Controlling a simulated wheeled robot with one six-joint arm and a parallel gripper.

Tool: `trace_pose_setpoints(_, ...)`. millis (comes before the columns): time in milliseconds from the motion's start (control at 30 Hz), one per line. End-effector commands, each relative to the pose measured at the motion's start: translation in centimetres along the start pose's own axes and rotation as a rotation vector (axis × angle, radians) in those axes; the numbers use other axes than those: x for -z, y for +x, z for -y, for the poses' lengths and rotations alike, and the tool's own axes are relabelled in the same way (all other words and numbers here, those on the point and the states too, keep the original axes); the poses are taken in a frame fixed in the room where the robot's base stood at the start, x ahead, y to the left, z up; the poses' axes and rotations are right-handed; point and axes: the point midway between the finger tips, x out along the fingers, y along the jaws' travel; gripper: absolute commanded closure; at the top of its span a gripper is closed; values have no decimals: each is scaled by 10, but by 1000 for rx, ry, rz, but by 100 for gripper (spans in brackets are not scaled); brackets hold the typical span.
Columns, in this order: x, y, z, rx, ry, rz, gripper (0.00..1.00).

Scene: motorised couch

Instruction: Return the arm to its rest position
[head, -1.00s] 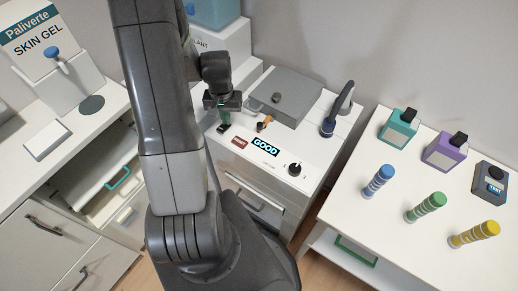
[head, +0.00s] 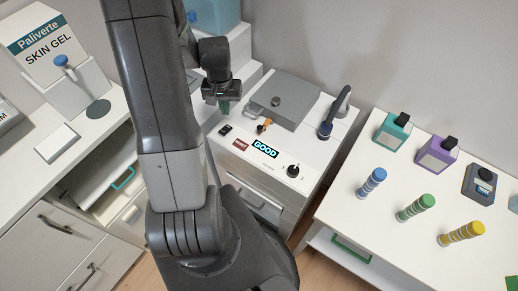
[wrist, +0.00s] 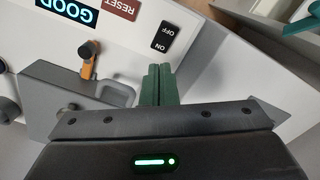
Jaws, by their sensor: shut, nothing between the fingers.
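My gripper (head: 224,107) hangs above the back left part of the white machine's top (head: 232,143) in the head view, with its green fingers pointing down. In the wrist view its green fingers (wrist: 157,84) are together and hold nothing. The black ON switch (wrist: 163,37) lies just beyond the fingertips there, and it also shows in the head view (head: 225,130). My arm rises large across the left middle of the head view and hides part of what is behind it.
The machine bears a grey lid (head: 285,98), an orange lever (head: 264,126), a lit GOOD display (head: 265,149), a black knob (head: 293,171) and a dark hose handle (head: 326,129). The right table holds striped cylinders and bottles. An open drawer (head: 100,185) is at left.

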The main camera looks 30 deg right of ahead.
Motion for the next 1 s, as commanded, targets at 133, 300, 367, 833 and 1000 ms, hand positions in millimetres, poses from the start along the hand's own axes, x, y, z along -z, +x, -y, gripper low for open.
trace_pose_setpoints(133, 0, 1, 0, 0, 0, 0, 100)
trace_pose_setpoints(300, 0, 2, 0, 0, 0, 0, 100)
trace_pose_setpoints(367, 0, 5, 0, 0, 0, 0, 100)
trace_pose_setpoints(833, 0, 59, 0, 0, 0, 1, 100)
trace_pose_setpoints(1000, 0, 72, 0, 0, 0, 1, 100)
